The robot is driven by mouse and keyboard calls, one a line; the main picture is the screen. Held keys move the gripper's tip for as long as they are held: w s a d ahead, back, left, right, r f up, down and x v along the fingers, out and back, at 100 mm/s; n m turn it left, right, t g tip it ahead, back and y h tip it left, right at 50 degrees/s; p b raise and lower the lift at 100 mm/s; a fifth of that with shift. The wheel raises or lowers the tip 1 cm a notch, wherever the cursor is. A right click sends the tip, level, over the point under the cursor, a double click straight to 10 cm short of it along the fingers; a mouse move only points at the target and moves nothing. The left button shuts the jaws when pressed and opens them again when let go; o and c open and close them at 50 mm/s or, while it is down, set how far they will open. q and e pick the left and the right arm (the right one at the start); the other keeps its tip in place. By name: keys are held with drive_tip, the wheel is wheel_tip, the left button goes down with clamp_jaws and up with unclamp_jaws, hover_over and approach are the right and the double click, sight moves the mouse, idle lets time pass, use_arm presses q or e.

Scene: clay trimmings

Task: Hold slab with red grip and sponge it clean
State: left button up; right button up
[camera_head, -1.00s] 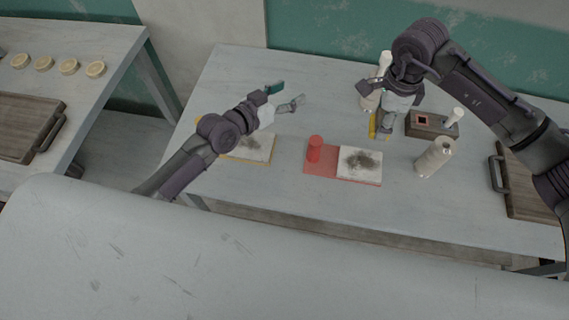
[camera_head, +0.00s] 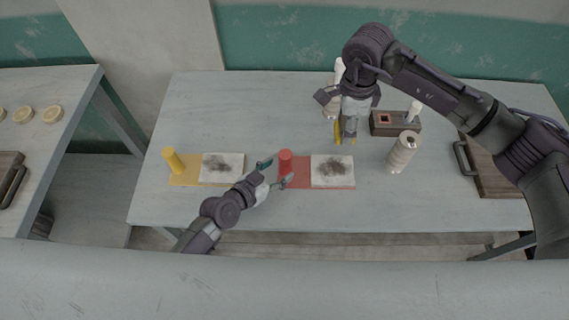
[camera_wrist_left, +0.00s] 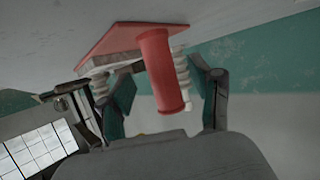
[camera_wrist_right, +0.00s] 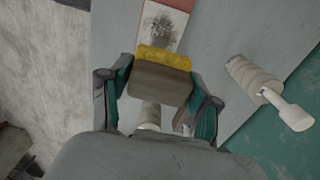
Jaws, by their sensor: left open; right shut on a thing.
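The red grip (camera_head: 285,160) stands upright on a red base (camera_head: 297,184). A white slab (camera_head: 333,172) with a dark smudge lies on that base, right of the grip. My left gripper (camera_head: 275,172) is open at the grip's near left side; in the left wrist view the red grip (camera_wrist_left: 163,75) shows between its spread fingers, with no clear contact. My right gripper (camera_head: 346,138) is shut on the sponge (camera_head: 338,132), behind the slab. In the right wrist view the sponge (camera_wrist_right: 160,82) has a yellow face and a brown body. The smudged slab (camera_wrist_right: 164,24) shows beyond it.
A yellow grip (camera_head: 173,160) and a second smudged slab (camera_head: 221,168) stand at left on a yellow base. A pale spool-like roll (camera_head: 402,152), a dark wooden block (camera_head: 396,124) and a wooden board (camera_head: 495,172) are at right. The table's front strip is clear.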

sight(281, 168)
use_arm(q)
drive_tip(key=shift+x, duration=2.25)
clamp_jaws()
